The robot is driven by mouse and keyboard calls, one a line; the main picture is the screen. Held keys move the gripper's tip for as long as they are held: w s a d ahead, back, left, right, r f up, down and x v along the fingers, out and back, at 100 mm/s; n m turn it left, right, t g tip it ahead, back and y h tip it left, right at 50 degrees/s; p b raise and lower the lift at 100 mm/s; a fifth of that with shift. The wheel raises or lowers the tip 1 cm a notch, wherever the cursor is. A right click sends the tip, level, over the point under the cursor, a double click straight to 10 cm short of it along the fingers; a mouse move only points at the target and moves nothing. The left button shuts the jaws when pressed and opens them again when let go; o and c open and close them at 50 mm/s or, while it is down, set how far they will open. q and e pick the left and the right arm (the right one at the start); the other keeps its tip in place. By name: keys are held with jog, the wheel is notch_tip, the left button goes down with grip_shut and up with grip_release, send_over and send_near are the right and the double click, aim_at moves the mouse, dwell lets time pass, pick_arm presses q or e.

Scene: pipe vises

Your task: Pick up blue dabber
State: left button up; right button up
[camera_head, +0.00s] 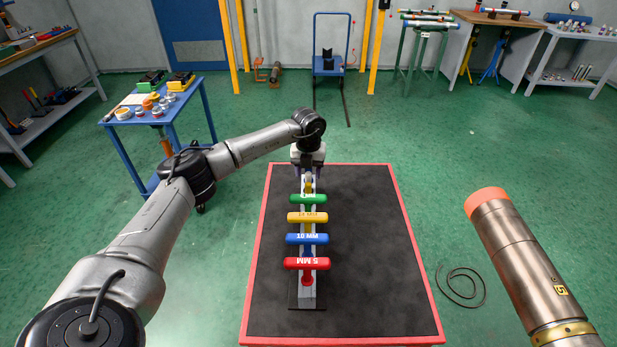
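The blue dabber (307,239) has a blue bar handle marked 10 MM. It sits in a grey rack (307,291), between a red dabber (306,264) nearer me and a yellow dabber (307,217) farther away. A green dabber (309,199) is beyond the yellow one. My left gripper (308,174) points down over the far end of the rack, beyond the green handle and apart from the blue dabber. Purple parts show on both sides below the gripper; I cannot tell whether they are fingers or a handle. My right gripper is not in view.
The rack stands on a black-topped table with a red rim (417,271). A large metal cylinder with an orange end (518,266) rises at the lower right. A blue-legged side table (172,108) holds jars at left. The black top right of the rack is clear.

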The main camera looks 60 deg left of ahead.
pick_arm(q)
jog(key=shift+c, duration=0.5)
jog(key=c, duration=0.8)
jog(key=shift+o, duration=0.2)
jog(key=shift+r, duration=0.1)
notch_tip(320, 180, up, 8)
jog(key=p, duration=0.2)
jog(key=shift+r+p, duration=0.25)
jog(key=shift+p, duration=0.1)
jog(key=shift+r, duration=0.65)
